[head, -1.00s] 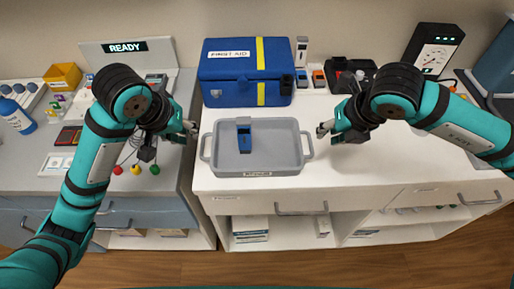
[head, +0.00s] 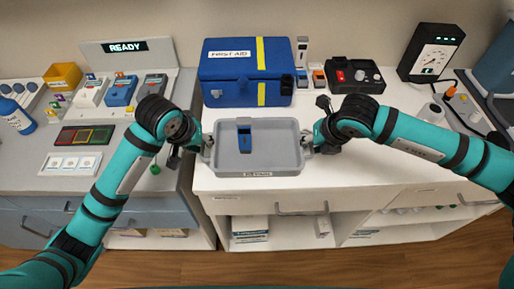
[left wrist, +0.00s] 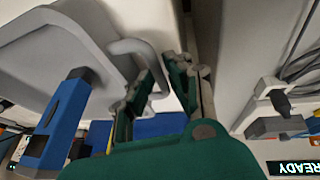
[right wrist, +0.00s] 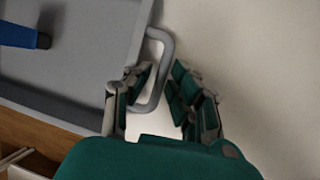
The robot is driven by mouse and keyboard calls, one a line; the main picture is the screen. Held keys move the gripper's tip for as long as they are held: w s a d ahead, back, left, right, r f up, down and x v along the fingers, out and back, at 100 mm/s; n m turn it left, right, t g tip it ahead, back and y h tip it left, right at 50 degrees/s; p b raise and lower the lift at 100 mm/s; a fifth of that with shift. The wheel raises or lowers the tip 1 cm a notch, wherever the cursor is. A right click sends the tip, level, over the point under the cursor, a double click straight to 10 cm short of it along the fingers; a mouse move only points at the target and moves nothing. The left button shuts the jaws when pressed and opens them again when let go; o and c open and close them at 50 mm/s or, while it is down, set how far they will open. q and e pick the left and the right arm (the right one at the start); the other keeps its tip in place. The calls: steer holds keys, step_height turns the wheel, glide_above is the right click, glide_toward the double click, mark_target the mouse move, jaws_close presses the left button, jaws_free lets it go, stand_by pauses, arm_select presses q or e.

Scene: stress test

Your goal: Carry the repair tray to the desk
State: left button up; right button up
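My left gripper (head: 207,147) is at the tray's left handle. In the left wrist view its fingers (left wrist: 163,78) are spread, with the handle (left wrist: 133,48) reaching between them. My right gripper (head: 307,141) is at the right handle. In the right wrist view its fingers (right wrist: 158,72) are apart, with the handle (right wrist: 165,48) between them. Neither gripper is visibly clamped.
A blue first aid box (head: 245,75) stands just behind the tray. The grey bench (head: 120,170) at left holds several small devices. The counter right of the tray is partly clear.

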arm_select(q)
jaws_close()
arm_select(e)
jaws_close()
arm_select(q)
steer(key=shift+r, duration=0.2)
arm_select(e)
steer(key=shift+r, duration=0.15)
